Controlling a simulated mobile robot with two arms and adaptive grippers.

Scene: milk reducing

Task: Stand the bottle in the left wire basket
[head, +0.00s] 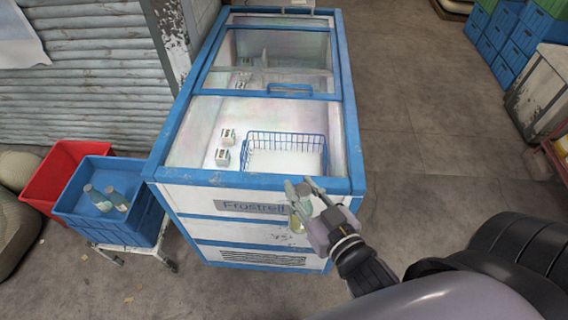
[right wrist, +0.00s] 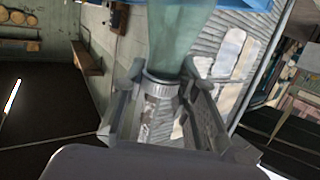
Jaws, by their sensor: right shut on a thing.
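My right gripper (head: 304,188) is shut on a pale green bottle (head: 297,223), just outside the front wall of the chest freezer. In the right wrist view the bottle (right wrist: 180,38) shows between the fingers (right wrist: 165,105), with its wider body beyond the fingertips. One blue wire basket (head: 285,136) shows inside the freezer, at the right of its near opening. Its floor looks white and I see nothing standing in it. A second basket cannot be made out. My left gripper is not in view.
The blue-framed freezer (head: 180,120) has a raised front rim between bottle and basket. Small cartons (head: 223,157) stand left of the basket. A blue crate (head: 75,212) with bottles sits on a cart at left, beside a red crate (head: 50,180).

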